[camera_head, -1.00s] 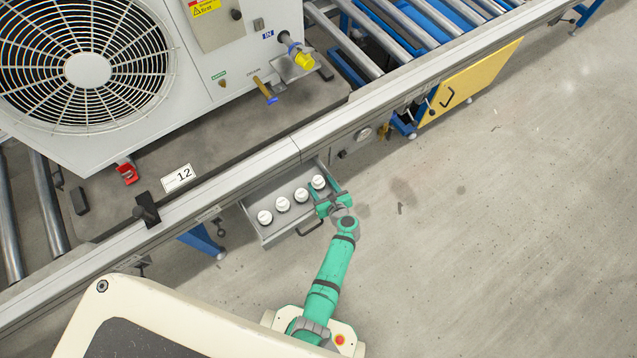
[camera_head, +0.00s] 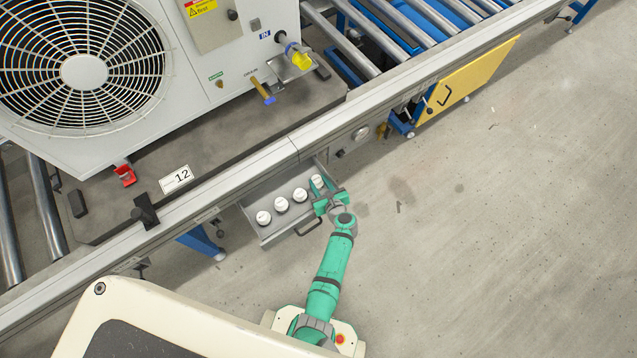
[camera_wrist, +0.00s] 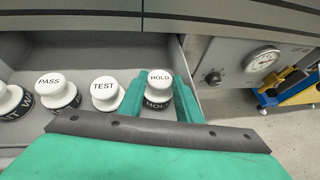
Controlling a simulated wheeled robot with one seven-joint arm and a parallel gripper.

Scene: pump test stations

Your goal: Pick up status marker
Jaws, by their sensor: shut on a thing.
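The status markers are white knobs with dark lettering, standing in a row in an open grey drawer (camera_head: 268,235). In the wrist view one marker reads HOLD (camera_wrist: 159,80), one reads TEST (camera_wrist: 104,92) and one reads PASS (camera_wrist: 55,90); a further one at the left edge (camera_wrist: 10,100) is cut off. My green gripper (camera_head: 319,190) is at the right end of the row, shut on the HOLD marker, with a finger on each side of it. The HOLD marker stands upright between the fingers. Whether its base touches the drawer floor I cannot tell.
The drawer hangs under a conveyor rail (camera_head: 250,170). A large white fan unit (camera_head: 85,72) stands on the conveyor, with a plate reading 12 (camera_head: 177,179) near it. The floor at right is clear.

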